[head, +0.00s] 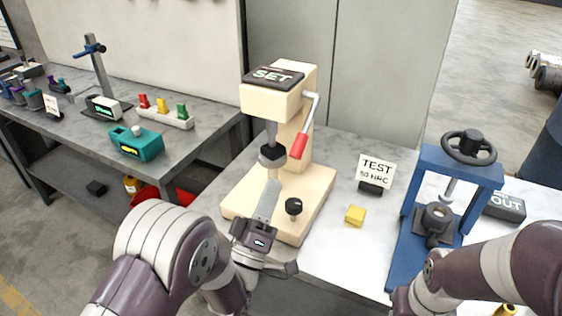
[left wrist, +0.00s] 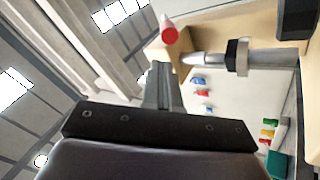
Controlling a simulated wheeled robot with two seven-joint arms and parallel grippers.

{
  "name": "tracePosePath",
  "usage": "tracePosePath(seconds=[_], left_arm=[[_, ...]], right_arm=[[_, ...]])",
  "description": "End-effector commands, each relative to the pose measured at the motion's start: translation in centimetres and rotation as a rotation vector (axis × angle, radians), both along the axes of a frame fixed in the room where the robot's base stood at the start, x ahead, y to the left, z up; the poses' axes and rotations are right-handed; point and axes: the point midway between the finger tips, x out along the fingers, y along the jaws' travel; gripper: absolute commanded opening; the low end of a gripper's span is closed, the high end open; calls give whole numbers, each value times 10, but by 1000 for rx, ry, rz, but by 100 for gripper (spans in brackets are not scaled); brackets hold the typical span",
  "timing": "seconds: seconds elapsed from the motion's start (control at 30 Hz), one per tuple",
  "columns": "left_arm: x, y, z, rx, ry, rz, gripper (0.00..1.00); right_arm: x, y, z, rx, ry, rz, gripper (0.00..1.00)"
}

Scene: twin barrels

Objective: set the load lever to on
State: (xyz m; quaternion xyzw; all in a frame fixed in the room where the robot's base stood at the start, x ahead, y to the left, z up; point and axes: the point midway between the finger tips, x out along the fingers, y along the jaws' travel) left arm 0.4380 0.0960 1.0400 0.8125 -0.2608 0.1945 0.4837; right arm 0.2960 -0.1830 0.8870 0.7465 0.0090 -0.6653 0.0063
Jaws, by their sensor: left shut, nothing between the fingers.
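The cream hardness tester (head: 290,98) stands on the grey bench, with a dark SET plate (head: 272,77) on its head. Its load lever (head: 299,145) is a grey crank on the right side, with a red grip hanging down and slightly left. In the left wrist view the red grip (left wrist: 169,36) shows beyond the fingertips, apart from them. My left gripper (head: 270,192) is shut and empty, in front of the tester's column and below and left of the red grip; its fingers also show in the left wrist view (left wrist: 161,80). My right gripper is out of view.
The tester's spindle (head: 271,135) and a black knob (head: 294,206) on its base are close to my left gripper. A yellow block (head: 355,215), a TEST 50 HRC sign (head: 376,170) and a blue press (head: 490,172) stand to the right. Another bench (head: 205,112) is at left.

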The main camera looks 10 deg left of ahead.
Motion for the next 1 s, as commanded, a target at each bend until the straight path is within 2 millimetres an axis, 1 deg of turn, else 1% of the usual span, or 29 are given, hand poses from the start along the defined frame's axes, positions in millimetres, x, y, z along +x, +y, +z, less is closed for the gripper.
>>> tracePosePath(seconds=[0.03, 0.07, 0.1, 0.17, 0.2, 0.27, 0.3, 0.37, 0.4, 0.47, 0.5, 0.53, 0.57, 0.6, 0.67, 0.7, 0.73, 0.8, 0.9, 1.0], left_arm=[[6, 5, 67, -2, -12, 17, 0], [11, 9, 95, -3, -19, 25, 0], [17, 10, 133, 1, -24, 20, 0], [29, 9, 178, 15, 8, -11, 0], [38, 6, 205, 19, 51, -50, 0], [51, -1, 238, 16, 144, -129, 0], [59, -7, 256, 11, 220, -187, 0], [67, -15, 275, 4, 351, -271, 0], [71, -20, 283, -1, 447, -324, 0], [73, -26, 293, -8, 601, -389, 0], [72, -29, 296, -12, 714, -423, 0], [70, -30, 296, -15, 805, -441, 0], [66, -29, 295, -18, 904, -452, 0], [59, -27, 287, -21, 1046, -454, 0], [47, -19, 265, -28, 1232, -422, 0], [39, -12, 247, -32, 1337, -385, 0], [33, -7, 232, -37, 1407, -354, 0], [19, 7, 212, -58, 1541, -268, 0], [7, 24, 194, -118, 1660, -151, 0], [8, 27, 188, -177, 1689, -113, 0]], right_arm=[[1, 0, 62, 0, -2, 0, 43], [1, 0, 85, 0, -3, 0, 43], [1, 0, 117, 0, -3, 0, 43], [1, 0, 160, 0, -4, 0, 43], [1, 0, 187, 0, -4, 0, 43], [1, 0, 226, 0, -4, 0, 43], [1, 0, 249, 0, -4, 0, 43], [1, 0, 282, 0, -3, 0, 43], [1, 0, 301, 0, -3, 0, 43], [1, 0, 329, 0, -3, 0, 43], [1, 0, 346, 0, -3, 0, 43], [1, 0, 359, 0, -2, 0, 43], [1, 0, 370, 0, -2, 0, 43], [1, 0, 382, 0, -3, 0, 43], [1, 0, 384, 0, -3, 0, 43], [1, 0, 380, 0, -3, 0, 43], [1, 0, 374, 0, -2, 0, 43], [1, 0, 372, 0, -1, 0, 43], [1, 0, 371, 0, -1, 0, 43], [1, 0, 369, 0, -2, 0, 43]])
